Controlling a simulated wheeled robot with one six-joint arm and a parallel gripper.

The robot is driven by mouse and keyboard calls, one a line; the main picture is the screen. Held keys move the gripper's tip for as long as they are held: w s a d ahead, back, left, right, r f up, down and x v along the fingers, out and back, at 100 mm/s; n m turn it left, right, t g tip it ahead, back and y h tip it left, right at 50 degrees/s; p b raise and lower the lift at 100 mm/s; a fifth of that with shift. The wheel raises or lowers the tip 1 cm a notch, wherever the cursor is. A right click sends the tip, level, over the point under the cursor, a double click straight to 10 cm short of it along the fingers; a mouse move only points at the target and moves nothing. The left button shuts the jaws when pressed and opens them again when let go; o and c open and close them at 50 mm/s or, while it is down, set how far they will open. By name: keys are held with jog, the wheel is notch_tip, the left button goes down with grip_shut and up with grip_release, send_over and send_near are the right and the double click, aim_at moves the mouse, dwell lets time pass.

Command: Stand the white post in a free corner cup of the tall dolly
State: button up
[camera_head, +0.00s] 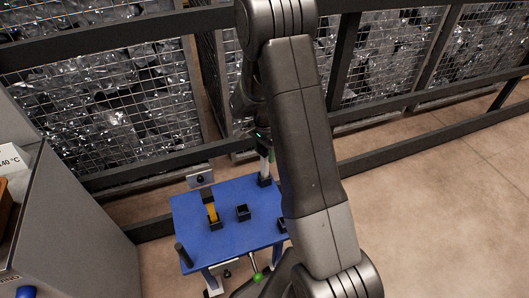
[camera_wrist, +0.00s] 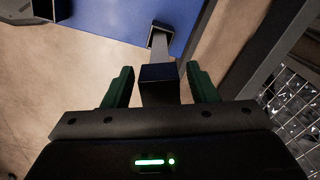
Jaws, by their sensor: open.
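The tall dolly has a blue deck (camera_head: 232,198); its edge also shows in the wrist view (camera_wrist: 105,16). The white post (camera_head: 264,167) stands upright at the deck's far right corner, its foot in a black corner cup (camera_head: 265,181). In the wrist view the post (camera_wrist: 160,74) shows a dark top end, with its paler shaft running down to the cup. My gripper (camera_wrist: 160,88) is open, with one green finger on each side of the post's top and a small gap on both sides. In the head view my gripper (camera_head: 262,143) is partly hidden behind my arm.
A yellow post (camera_head: 212,212) stands in a black cup on the deck. An empty black cup (camera_head: 243,212) sits beside it. Another cup (camera_head: 281,226) is partly hidden by my arm. Dark rails and mesh cages (camera_head: 110,95) stand close behind; a grey cabinet (camera_head: 75,215) is at left.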

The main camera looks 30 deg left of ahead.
notch_tip(320, 180, up, 11)
jog(key=shift+r+p, duration=0.1)
jog(key=shift+p, duration=0.65)
